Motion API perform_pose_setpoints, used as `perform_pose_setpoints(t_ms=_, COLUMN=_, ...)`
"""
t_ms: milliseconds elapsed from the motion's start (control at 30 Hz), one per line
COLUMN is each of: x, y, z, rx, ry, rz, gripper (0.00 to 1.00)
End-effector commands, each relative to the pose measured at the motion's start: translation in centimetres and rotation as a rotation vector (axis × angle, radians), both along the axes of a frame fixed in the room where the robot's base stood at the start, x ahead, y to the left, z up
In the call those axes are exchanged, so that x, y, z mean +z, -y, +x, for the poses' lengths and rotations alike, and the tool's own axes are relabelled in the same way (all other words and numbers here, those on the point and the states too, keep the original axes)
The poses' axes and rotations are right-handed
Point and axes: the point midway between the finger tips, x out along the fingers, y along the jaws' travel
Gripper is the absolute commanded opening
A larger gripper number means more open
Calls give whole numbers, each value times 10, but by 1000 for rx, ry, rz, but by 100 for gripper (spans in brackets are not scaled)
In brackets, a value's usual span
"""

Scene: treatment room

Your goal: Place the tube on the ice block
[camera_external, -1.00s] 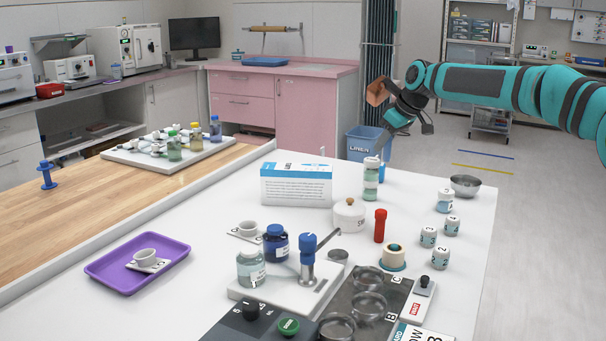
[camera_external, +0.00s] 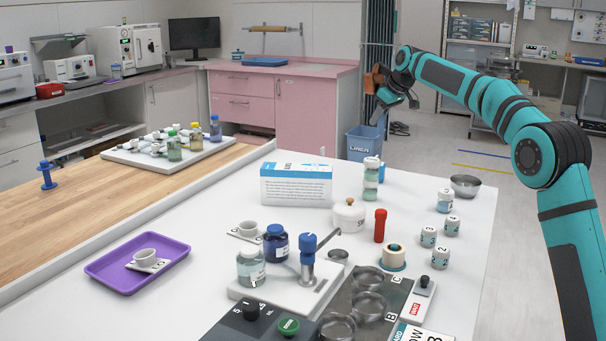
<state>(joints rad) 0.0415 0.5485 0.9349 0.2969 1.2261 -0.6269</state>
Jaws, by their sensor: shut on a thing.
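My gripper (camera_external: 376,119) is at the back, past the far edge of the white table, in front of the blue bin. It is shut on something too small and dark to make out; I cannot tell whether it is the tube. A red tube-like piece (camera_external: 380,226) stands upright on the white table, well apart from my gripper. I cannot pick out the ice block with certainty. A white slab (camera_external: 126,156) with several small vials and bottles lies on the wooden top at left.
A stacked pale-green bottle (camera_external: 371,179) and a white-blue box (camera_external: 296,185) stand near the table's back. Several small jars (camera_external: 441,258) and a metal bowl (camera_external: 465,186) line the right. A purple tray (camera_external: 118,271) is at left. The table's middle-left is clear.

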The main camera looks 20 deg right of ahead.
Motion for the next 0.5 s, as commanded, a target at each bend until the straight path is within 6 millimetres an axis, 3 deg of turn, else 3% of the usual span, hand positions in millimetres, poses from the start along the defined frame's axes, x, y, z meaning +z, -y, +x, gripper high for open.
perform_pose_setpoints(t_ms=267, x=-44, y=0, z=0, rx=0, ry=-3, rz=0, gripper=2)
perform_pose_setpoints(t_ms=500, x=-59, y=0, z=0, rx=0, ry=-2, rz=0, gripper=2)
